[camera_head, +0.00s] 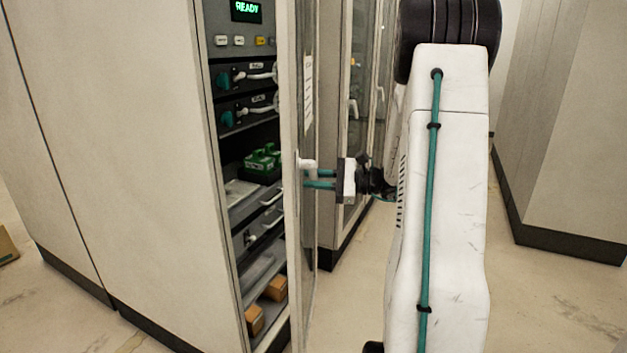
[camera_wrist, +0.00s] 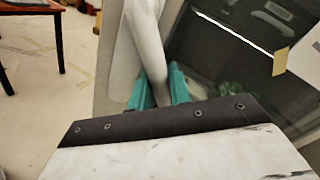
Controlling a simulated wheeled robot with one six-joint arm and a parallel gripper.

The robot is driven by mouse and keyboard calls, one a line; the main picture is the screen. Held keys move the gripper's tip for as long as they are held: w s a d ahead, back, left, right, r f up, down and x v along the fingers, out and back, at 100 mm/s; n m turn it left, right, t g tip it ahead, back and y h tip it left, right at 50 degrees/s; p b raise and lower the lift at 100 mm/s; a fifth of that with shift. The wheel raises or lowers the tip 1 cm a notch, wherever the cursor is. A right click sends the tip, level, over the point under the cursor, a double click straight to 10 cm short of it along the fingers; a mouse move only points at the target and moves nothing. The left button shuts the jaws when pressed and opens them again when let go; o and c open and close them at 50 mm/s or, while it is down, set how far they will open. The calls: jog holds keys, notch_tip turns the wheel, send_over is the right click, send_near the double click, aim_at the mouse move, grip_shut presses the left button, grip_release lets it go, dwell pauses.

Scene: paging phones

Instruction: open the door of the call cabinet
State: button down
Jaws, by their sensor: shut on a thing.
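The call cabinet (camera_head: 110,150) stands at the left in the head view. Its glazed door (camera_head: 292,200) with a pale frame stands swung out from the front, so the inside shows. My gripper (camera_head: 312,179) is at the outer face of the door, its teal fingers shut on the white door handle (camera_head: 306,166). In the wrist view the handle (camera_wrist: 146,45) runs down between the teal fingers (camera_wrist: 160,90). The fingertips are partly hidden behind the handle and the gripper body.
Inside the cabinet are a green READY display (camera_head: 246,10), dark units with cables, a green item (camera_head: 262,160) and small brown boxes (camera_head: 276,288). Another glazed cabinet (camera_head: 335,130) stands behind the door. Open floor (camera_head: 350,300) lies right of the door. A table (camera_wrist: 30,30) shows in the wrist view.

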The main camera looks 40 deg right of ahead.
jog(key=shift+n+g+y, duration=0.6)
jog(key=shift+y, duration=0.1)
jog(key=shift+v, duration=2.7)
jog(key=shift+d, duration=0.1)
jog(key=shift+n+g+y, duration=0.6)
jog(key=shift+g, duration=0.1)
jog(key=shift+v, duration=2.75)
jog(key=shift+w+d+r, duration=0.1)
jog(key=shift+n+g+y, duration=0.6)
jog(key=shift+n+g, duration=0.1)
jog(key=shift+g, duration=0.2)
jog(key=shift+v, duration=2.8)
grip_release()
